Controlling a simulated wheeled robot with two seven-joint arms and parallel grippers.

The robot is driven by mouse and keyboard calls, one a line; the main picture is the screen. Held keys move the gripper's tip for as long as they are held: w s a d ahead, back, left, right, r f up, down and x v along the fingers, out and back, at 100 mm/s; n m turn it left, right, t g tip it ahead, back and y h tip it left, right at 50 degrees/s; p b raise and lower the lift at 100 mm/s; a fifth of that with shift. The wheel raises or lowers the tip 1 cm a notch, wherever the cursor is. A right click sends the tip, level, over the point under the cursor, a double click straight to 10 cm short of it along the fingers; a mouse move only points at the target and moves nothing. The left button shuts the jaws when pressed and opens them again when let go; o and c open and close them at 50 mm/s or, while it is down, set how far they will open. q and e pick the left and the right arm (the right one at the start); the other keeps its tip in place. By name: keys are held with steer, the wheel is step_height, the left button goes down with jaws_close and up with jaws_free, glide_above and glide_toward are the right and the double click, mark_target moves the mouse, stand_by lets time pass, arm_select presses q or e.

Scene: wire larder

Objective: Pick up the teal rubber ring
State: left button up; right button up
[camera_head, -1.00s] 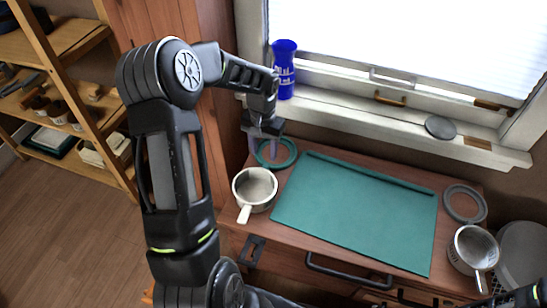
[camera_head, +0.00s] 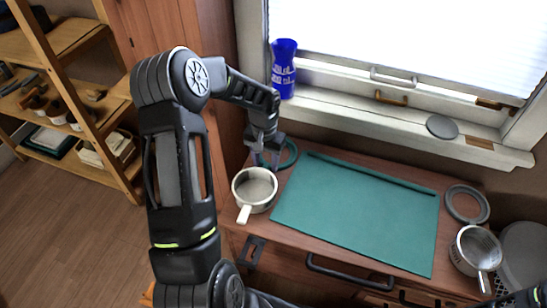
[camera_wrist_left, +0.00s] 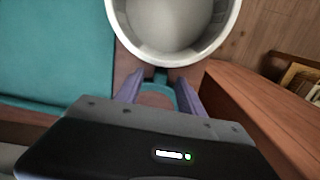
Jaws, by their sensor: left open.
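The teal rubber ring (camera_head: 291,156) lies flat on the wooden counter, behind the white saucepan and left of the teal mat. My left gripper (camera_head: 266,161) is over the ring's left part, pointing down, and hides part of it. In the left wrist view the open fingers (camera_wrist_left: 160,88) straddle a section of the teal ring (camera_wrist_left: 184,97), with nothing gripped. Whether the fingertips touch the counter cannot be told.
The white saucepan (camera_head: 255,187) stands close in front of the ring, also in the left wrist view (camera_wrist_left: 172,50). The teal mat (camera_head: 355,215) lies to the right. A grey ring (camera_head: 451,212) and metal pot (camera_head: 474,266) are farther right. A blue vase (camera_head: 284,80) stands on the sill.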

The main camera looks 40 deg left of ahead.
arm_select(q)
steer(key=shift+f, duration=0.9)
jaws_close()
